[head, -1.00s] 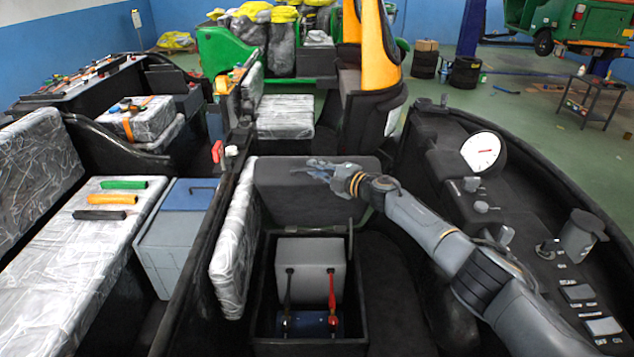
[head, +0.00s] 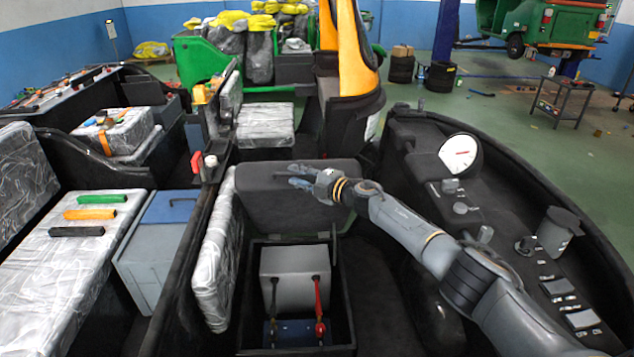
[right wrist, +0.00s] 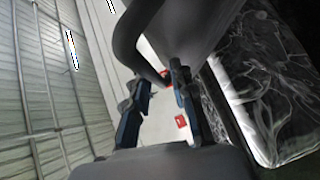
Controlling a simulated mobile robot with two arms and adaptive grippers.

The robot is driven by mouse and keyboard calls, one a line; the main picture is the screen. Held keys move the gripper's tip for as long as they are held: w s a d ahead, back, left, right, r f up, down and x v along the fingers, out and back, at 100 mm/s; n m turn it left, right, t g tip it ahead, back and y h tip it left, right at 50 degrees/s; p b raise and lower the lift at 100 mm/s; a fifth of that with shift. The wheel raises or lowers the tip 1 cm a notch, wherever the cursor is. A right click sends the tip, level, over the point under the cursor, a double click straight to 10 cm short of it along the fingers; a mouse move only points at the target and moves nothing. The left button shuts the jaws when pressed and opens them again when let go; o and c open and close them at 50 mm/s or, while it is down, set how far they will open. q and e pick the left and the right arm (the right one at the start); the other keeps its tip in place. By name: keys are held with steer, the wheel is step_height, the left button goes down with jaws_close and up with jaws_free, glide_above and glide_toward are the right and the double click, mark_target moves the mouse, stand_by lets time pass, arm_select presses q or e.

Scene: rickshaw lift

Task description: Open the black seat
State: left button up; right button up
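The black seat (head: 285,212) stands tilted up in the middle of the head view, its broad dark face showing behind an open compartment. In the compartment (head: 345,318) sits a grey box (head: 294,277) with a black and a red cable at its front. My right gripper (head: 296,178) is at the upper part of the raised seat. Its two fingers are apart in the right wrist view (right wrist: 158,103), with nothing between them. Whether it touches the seat I cannot tell. My left gripper is in neither view.
A plastic-wrapped backrest (head: 213,255) stands left of the compartment. The dashboard (head: 510,240) with a round gauge (head: 459,154) runs along the right. A wrapped bench (head: 70,265) with several coloured grips lies at left. A yellow-orange pillar (head: 357,55) rises behind the seat.

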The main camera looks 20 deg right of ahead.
steer(key=v, duration=1.1)
steer(key=shift+s, duration=0.25)
steer(key=shift+d, duration=0.15)
